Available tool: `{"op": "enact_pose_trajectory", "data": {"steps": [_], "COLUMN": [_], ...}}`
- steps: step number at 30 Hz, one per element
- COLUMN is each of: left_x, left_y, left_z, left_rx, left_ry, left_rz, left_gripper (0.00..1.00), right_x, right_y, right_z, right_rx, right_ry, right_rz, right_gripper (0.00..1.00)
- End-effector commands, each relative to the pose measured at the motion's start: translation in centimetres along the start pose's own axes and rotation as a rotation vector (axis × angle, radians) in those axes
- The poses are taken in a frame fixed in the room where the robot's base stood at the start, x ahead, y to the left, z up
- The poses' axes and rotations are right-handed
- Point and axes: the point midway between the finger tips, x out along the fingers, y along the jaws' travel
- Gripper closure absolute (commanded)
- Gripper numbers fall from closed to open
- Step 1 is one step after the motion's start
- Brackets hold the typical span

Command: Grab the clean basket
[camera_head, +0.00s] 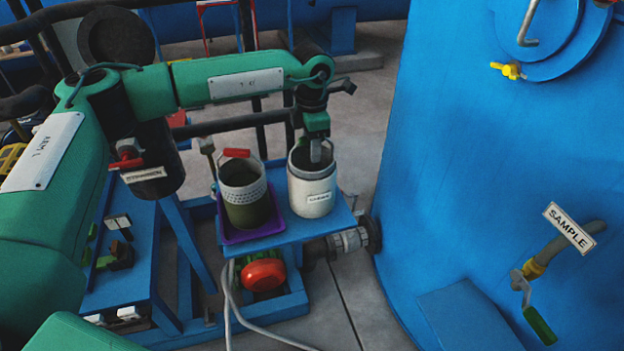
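Two basket-like buckets stand side by side on a small blue platform. The white bucket (312,195) on the right has a label on its front that looks like "CLEAN", though the text is small. The other bucket (246,207) has a white perforated upper band, a dark green lower part and a red handle grip, and stands in a purple tray (230,234). My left gripper (316,153) points down over the white bucket, its fingertips at the bucket's mouth. Whether its fingers are apart or closed on the rim or handle cannot be seen. My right gripper is not in view.
A large blue vessel (480,180) fills the right side, with a "SAMPLE" tag (574,229) and a green-handled valve (539,324). A red knob (263,274) and pipework sit below the platform (290,236). Dark railings (235,124) run behind the buckets. Floor shows between platform and vessel.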

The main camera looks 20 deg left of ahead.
Motion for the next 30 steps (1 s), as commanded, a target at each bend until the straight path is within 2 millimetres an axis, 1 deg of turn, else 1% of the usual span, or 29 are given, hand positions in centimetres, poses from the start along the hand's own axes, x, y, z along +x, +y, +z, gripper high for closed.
{"op": "enact_pose_trajectory", "data": {"steps": [2,6,8,22,26,30], "left_x": [0.0,0.0,0.0,-0.4,-1.4,-3.3], "left_y": [0.0,0.0,0.0,0.0,0.1,0.0], "left_z": [0.0,0.0,0.0,0.1,0.1,0.1], "left_rx": [0.0,0.0,0.0,0.0,0.0,0.0], "left_ry": [0.0,0.0,0.0,-0.002,-0.003,-0.003], "left_rz": [0.0,0.0,0.0,0.001,0.003,0.002], "left_gripper": [0.62,0.89,1.0,1.0,1.0,1.0], "right_x": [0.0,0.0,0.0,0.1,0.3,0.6], "right_y": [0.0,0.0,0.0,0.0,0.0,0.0], "right_z": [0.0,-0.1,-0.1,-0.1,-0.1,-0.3], "right_rx": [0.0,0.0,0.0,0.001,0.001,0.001], "right_ry": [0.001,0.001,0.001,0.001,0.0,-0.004], "right_rz": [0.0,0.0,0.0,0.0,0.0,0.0], "right_gripper": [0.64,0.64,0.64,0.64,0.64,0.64]}}
